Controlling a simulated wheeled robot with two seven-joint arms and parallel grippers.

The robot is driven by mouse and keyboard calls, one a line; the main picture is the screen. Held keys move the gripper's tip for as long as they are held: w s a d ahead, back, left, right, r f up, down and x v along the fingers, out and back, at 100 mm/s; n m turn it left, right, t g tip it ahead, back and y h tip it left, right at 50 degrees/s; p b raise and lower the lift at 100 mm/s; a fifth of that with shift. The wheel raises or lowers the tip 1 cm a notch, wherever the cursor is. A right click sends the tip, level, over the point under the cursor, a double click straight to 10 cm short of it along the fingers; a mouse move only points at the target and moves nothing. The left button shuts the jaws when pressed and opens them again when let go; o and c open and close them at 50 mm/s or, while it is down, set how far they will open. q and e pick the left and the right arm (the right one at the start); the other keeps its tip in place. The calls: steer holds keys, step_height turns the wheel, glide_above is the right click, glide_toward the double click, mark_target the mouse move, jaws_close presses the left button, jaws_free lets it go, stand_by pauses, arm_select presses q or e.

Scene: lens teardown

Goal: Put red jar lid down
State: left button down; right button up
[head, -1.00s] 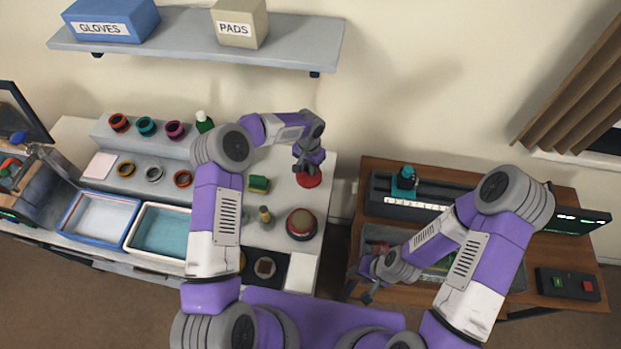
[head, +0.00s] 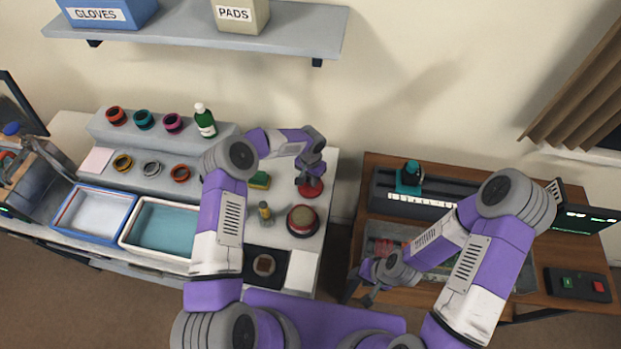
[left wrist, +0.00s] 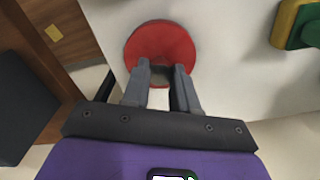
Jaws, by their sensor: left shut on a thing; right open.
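The red jar lid (head: 311,189) is a flat round red disc at the right end of the left table, near its back. It also shows in the left wrist view (left wrist: 160,38), against the pale tabletop and close to the table's edge. My left gripper (head: 308,181) points down over the lid and is shut on its near part; the fingers (left wrist: 162,72) hide some of it. I cannot tell whether the lid touches the table. My right gripper (head: 369,296) is open and empty by the left side of the right-hand desk.
A jar with a red rim (head: 302,221) stands just in front of the lid. A green-and-yellow sponge (head: 260,180) and a small brass-coloured bottle (head: 265,212) are to the left. A gap separates this table from the wooden desk (head: 560,255).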

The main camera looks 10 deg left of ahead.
mark_target(310, 180)
arm_select(q)
steer(key=c, duration=0.9)
jaws_free()
steer(key=shift+f, duration=0.15)
steer(key=shift+r+p, duration=0.35)
steer(key=shift+r, duration=0.05)
step_height(310, 180, up, 12)
steer(key=p, duration=0.4)
steer(key=shift+f, duration=0.2)
